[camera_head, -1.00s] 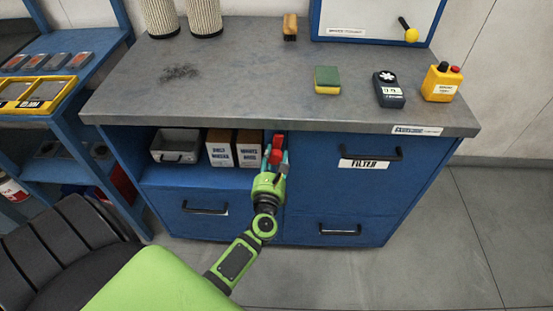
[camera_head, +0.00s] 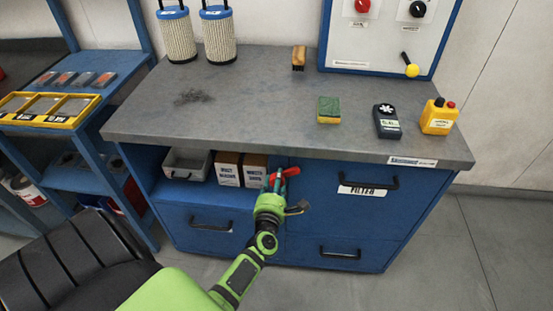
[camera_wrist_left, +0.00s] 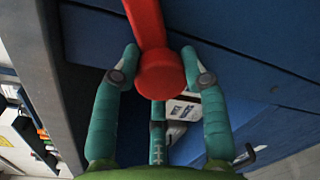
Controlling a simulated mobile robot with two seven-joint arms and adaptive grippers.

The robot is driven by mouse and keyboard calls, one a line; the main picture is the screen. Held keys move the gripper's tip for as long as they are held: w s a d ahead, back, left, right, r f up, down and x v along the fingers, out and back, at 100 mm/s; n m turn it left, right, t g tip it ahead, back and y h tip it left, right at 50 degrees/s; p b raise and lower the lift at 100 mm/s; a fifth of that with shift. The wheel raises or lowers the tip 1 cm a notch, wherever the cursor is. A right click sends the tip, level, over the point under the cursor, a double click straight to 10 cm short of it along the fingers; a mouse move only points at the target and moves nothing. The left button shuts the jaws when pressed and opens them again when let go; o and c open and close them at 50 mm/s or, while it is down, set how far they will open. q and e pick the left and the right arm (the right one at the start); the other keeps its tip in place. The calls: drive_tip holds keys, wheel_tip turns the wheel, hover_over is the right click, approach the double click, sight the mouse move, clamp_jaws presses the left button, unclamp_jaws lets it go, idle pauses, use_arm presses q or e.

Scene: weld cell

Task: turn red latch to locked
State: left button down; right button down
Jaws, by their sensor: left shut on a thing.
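The red latch (camera_head: 291,172) is on the front of the blue cabinet, between the open shelf and the drawer labelled FILTER. Its handle points right and slightly up in the head view. My left gripper (camera_head: 274,181) is at the latch, its teal fingers shut on it. In the left wrist view the round red hub of the latch (camera_wrist_left: 160,76) lies between the fingertips of the left gripper (camera_wrist_left: 160,60), and the handle runs up out of the picture. The fingers hide part of the latch in the head view. My right gripper is not in view.
The FILTER drawer handle (camera_head: 368,182) sticks out right of the latch. Boxes (camera_head: 228,168) and a metal tray (camera_head: 186,165) fill the shelf at left. The worktop (camera_head: 250,110) above overhangs the front and carries a sponge (camera_head: 328,110), a meter (camera_head: 387,121) and a yellow control box (camera_head: 438,117).

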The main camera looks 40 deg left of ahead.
use_arm(q)
drive_tip(key=m+p, duration=0.1)
drive_tip(key=m, duration=0.2)
drive_tip(key=m+p, duration=0.1)
drive_tip(key=m, duration=0.1)
drive_tip(key=shift+m, duration=0.9)
drive_tip(key=shift+s+f+g+y, duration=0.1)
drive_tip(key=shift+g+y, duration=0.2)
drive_tip(key=c, duration=0.7)
unclamp_jaws()
drive_tip(key=v, duration=0.7)
drive_tip(key=shift+s+d, duration=0.1)
drive_tip(key=shift+s, duration=0.05)
